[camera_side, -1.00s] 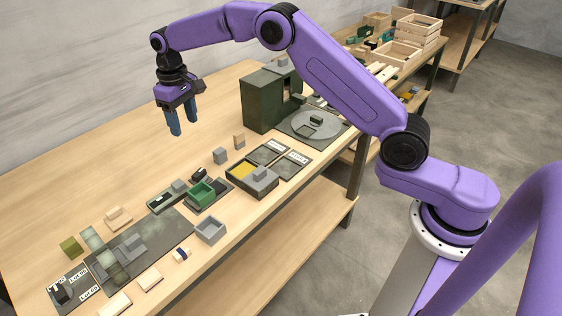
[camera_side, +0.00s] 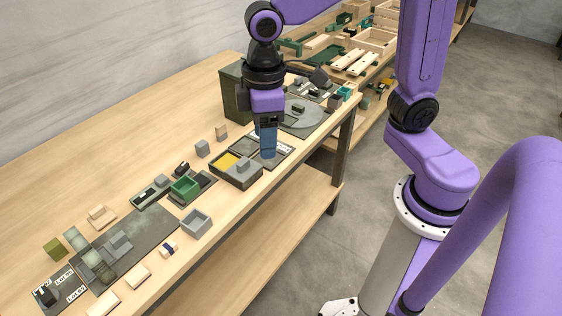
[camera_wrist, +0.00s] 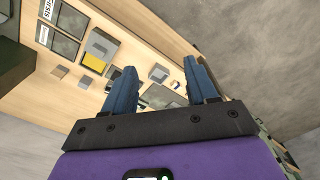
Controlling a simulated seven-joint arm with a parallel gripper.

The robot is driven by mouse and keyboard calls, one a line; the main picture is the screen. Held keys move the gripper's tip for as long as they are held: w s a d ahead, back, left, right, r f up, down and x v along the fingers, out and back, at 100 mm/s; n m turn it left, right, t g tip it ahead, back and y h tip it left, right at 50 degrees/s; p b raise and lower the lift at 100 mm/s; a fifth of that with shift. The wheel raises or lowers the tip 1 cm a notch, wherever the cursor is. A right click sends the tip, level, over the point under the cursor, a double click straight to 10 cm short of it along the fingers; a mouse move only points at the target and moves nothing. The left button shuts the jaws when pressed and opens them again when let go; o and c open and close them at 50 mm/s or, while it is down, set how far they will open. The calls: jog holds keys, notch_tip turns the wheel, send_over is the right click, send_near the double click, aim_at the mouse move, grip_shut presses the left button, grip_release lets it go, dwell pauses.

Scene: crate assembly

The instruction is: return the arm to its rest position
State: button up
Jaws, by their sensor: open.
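My gripper (camera_side: 267,146) hangs pointing down in the side view, in front of the dark green cabinet (camera_side: 236,92) and near the flat labelled plates (camera_side: 272,147). Its blue fingers cover part of those plates, and the gap between them is hidden from this side. In the wrist view my gripper (camera_wrist: 160,82) shows two blue fingers spread apart with nothing between them. Beyond the fingers lies the wooden table (camera_wrist: 95,107) with its small parts, well away from the fingertips.
A tray with a yellow inside (camera_side: 240,178), a green open box (camera_side: 185,188) and a grey open box (camera_side: 196,224) stand along the front edge. A grey round plate (camera_side: 297,117) lies right of the cabinet. Wooden crates (camera_side: 372,40) stand behind. The table's left back is clear.

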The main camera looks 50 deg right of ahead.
jog(key=s+d+f+n, duration=0.2)
jog(key=s+d, duration=0.7)
jog(key=s, duration=0.5)
jog(key=shift+s+d+f+n, duration=0.25)
jog(key=shift+f+n, duration=0.15)
jog(key=shift+n, duration=0.1)
